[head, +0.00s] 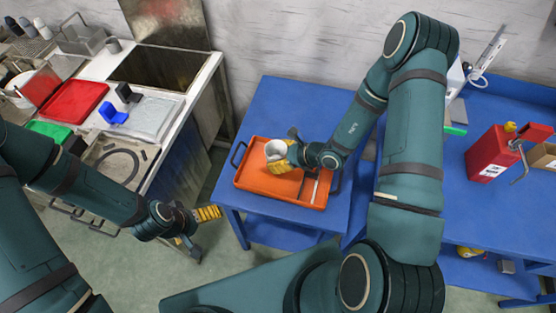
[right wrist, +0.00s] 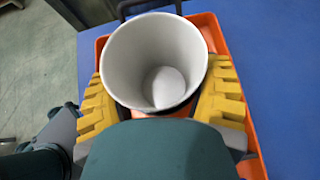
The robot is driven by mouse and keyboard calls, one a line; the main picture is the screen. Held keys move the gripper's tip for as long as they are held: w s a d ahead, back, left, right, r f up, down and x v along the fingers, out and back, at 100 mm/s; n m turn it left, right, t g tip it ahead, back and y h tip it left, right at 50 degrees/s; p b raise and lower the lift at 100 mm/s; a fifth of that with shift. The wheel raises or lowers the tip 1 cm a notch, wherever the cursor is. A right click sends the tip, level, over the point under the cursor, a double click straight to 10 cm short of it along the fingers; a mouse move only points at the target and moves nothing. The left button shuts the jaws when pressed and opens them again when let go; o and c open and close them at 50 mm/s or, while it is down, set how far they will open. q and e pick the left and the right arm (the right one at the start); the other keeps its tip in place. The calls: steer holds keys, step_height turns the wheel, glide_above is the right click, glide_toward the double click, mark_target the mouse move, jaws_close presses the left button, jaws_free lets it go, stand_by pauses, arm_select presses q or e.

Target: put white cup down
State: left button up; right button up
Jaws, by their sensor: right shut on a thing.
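The white cup (head: 275,149) is upright over the left part of the orange tray (head: 258,184) on the blue table. My right gripper (head: 283,157) is shut on it. In the right wrist view the yellow fingers of my right gripper (right wrist: 162,90) sit on both sides of the cup (right wrist: 130,62), which is empty inside. The cup's base is hidden, so I cannot tell whether it touches the tray. My left gripper (head: 203,220) hangs over the floor left of the blue table, away from the cup; whether it is open is unclear.
Slim light and dark items (head: 312,187) lie in the tray's right part. A red canister (head: 492,152) stands on the blue surface at right. A bench (head: 205,88) at left holds a red tray (head: 75,102) and a blue item (head: 113,114). Bare blue tabletop surrounds the orange tray.

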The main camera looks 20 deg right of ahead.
step_height(320, 180, down, 2)
steer(key=shift+f, duration=0.2)
steer(key=shift+f+b, duration=0.1)
steer(key=shift+b, duration=0.2)
steer(key=o, duration=1)
steer(key=shift+o, duration=0.2)
